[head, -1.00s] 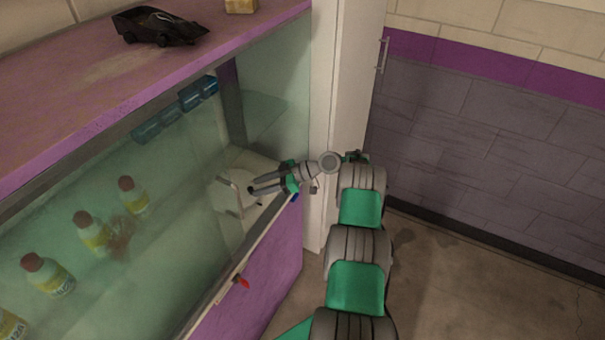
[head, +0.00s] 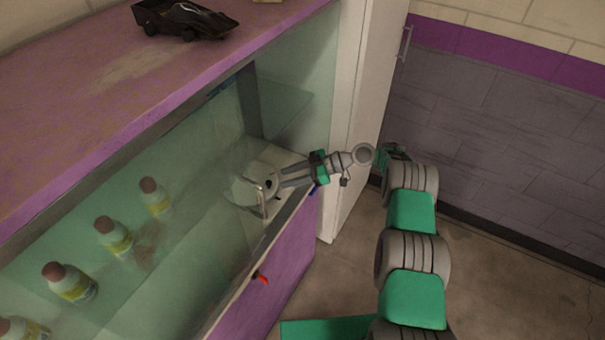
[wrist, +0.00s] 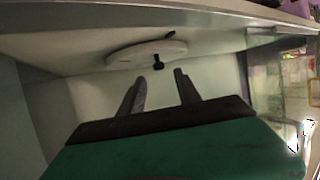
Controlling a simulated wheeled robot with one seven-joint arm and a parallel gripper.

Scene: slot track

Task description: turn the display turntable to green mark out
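The display turntable is a pale disc (wrist: 132,56) inside the glass-fronted cabinet. In the wrist view it is seen nearly edge-on, with a dark peg (wrist: 158,63) at its near rim and another dark bit behind. In the head view the turntable (head: 246,190) is partly behind the glass and a metal handle. No green mark can be made out. My gripper (wrist: 159,74) is open and empty, its fingers apart just in front of the peg. In the head view my gripper (head: 281,179) is at the disc's right side; contact cannot be told.
The metal handle (head: 263,202) stands close to my fingertips. Several bottles (head: 115,237) stand behind the glass at left. A black toy car (head: 184,17) sits on the purple counter (head: 75,105). A red-handled item (head: 261,278) is on the cabinet front.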

